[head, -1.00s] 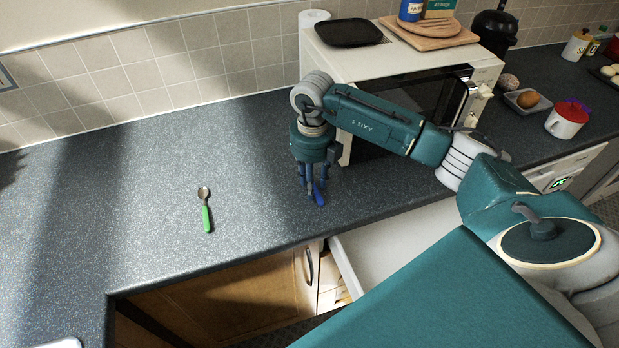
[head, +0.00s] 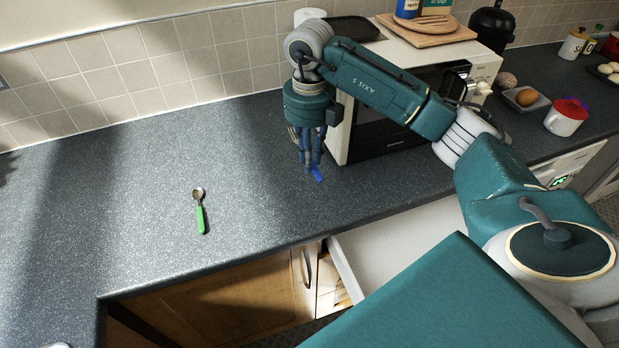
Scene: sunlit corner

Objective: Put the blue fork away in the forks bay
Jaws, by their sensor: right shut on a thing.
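My right gripper (head: 309,160) points down above the counter, in front of the microwave. It is shut on the blue fork (head: 317,174), whose blue handle end sticks out below the fingers. The fork's grey tines appear to show at the left of the fingers. The fork seems to be held just clear of the counter. A white drawer (head: 345,270) stands open below the counter edge. Its far part is in view and my own teal body hides the rest. No forks bay can be made out. My left gripper is not in view.
A green-handled spoon (head: 201,218) lies on the dark counter (head: 130,200), left of my gripper. The white microwave (head: 398,110) stands close behind my right arm. The left counter is mostly free.

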